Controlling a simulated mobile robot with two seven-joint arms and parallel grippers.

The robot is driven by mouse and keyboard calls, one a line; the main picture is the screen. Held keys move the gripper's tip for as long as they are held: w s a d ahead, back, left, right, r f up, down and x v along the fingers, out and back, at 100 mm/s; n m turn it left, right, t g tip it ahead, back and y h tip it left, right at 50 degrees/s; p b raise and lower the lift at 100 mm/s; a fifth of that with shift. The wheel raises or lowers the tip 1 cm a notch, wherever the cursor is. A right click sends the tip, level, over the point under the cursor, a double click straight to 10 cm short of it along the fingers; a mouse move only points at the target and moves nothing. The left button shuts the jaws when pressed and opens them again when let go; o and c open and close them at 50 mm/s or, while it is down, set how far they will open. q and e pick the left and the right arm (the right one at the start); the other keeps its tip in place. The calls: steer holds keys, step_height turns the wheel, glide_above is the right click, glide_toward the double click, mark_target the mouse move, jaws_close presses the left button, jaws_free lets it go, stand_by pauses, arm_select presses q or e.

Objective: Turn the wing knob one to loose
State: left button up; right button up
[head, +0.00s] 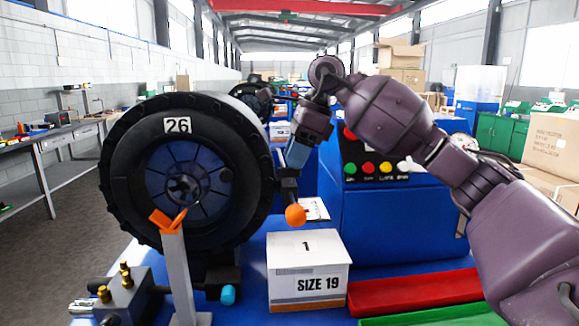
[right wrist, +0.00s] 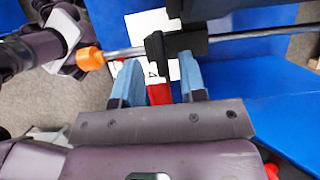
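An orange wing-shaped piece (head: 168,219) stands on top of a grey upright post, in front of the lower part of a large black wheel marked 26 (head: 177,125). A dark star-shaped hub (head: 183,187) sits at the wheel's centre. I cannot tell which is wing knob one. My right gripper (head: 295,165) is right of the wheel, away from both. In the right wrist view its blue fingers (right wrist: 160,80) are apart, with a black block (right wrist: 155,52) on a metal rod at their tips. An orange ball end (head: 295,214) is on that rod (right wrist: 90,58).
A white box marked 1 and SIZE 19 (head: 308,272) stands on the blue table, with a red tray (head: 412,291) and a green tray (head: 430,316) to its right. A blue machine with coloured buttons (head: 385,215) stands behind. Brass fittings (head: 125,272) are at front left.

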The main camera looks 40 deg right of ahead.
mark_target(289, 175)
steer(key=shift+x, duration=1.2)
jaws_close()
